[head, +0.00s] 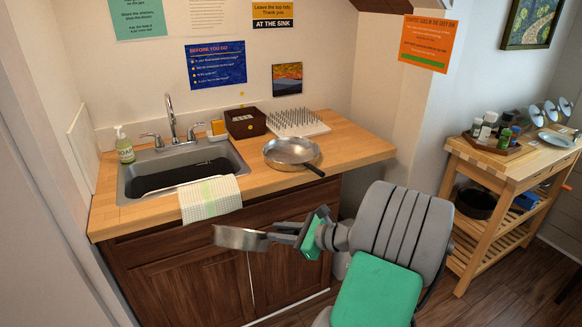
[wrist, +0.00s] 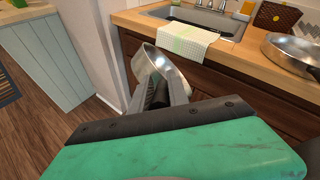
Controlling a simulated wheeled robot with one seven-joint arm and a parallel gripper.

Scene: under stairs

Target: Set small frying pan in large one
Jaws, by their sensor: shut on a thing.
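The small frying pan (head: 238,238) is metal and hangs in the air in front of the dark wooden cabinet, below counter height, seen nearly edge-on. My gripper (head: 282,236) is shut on its handle. In the wrist view the small frying pan (wrist: 165,66) sticks out beyond my gripper (wrist: 158,98), tilted, and the fingers hide most of the handle. The large frying pan (head: 290,150) rests upright on the wooden counter, right of the sink, its dark handle toward the front edge. It looks empty. It also shows at the right edge of the wrist view (wrist: 291,47).
Behind that pan stand a dark box (head: 245,122) and a spiked white rack (head: 298,123). A wooden cart (head: 470,160) stands at right. The counter's right end is clear.

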